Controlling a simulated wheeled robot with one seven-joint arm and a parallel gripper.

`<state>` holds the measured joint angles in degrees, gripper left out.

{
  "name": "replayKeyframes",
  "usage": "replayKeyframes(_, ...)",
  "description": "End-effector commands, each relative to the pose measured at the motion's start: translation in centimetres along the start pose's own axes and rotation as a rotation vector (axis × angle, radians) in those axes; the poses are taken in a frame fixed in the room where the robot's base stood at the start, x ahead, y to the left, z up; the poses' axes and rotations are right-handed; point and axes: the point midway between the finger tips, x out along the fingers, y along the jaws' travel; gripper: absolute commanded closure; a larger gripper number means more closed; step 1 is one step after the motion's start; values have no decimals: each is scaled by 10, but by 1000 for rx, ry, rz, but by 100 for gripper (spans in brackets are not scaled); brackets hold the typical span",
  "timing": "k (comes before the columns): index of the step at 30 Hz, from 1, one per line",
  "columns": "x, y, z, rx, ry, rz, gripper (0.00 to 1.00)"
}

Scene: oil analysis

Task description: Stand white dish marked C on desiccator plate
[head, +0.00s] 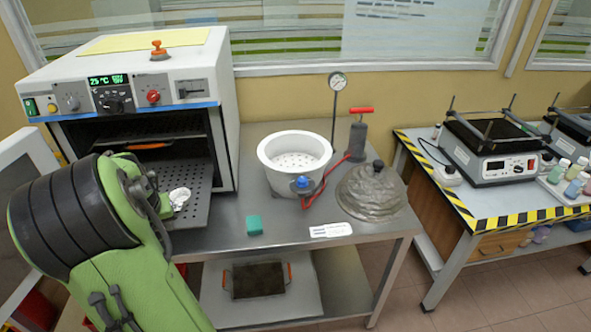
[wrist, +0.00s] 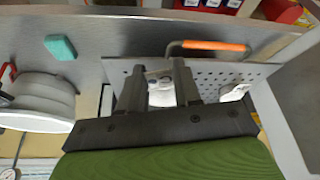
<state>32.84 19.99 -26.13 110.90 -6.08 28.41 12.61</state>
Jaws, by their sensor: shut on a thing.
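My gripper (wrist: 160,85) is shut on a small white dish (wrist: 161,97), which shows between its fingers in the wrist view. In the head view a white dish (head: 180,196) shows beside the gripper, over the pulled-out perforated oven shelf. I cannot read a letter on it, nor tell whether it touches the shelf. A second white dish (wrist: 235,92) sits on the perforated shelf (wrist: 205,72) in the wrist view. The white desiccator bowl (head: 266,150) stands open on the bench to the right, with its perforated plate (head: 295,161) bare inside. My arm hides part of the shelf.
The oven (head: 135,65) is open behind the shelf. A grey desiccator lid (head: 371,195) lies right of the bowl, near a pump (head: 357,138) and a gauge (head: 337,82). A green block (head: 254,225) and a label card (head: 331,230) lie in front on the bench.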

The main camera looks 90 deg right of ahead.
Motion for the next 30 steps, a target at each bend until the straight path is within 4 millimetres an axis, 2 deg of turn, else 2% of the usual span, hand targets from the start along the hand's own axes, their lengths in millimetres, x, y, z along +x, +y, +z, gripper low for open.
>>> replayKeyframes(5,15,-49,59,-187,-7,-78,97)
replayKeyframes(15,57,-169,205,-661,-11,-269,97)
replayKeyframes(18,66,-197,238,-766,-8,-315,97)
replayKeyframes(24,79,-235,282,-910,-4,-375,97)
replayKeyframes(30,88,-263,314,-1014,-2,-421,97)
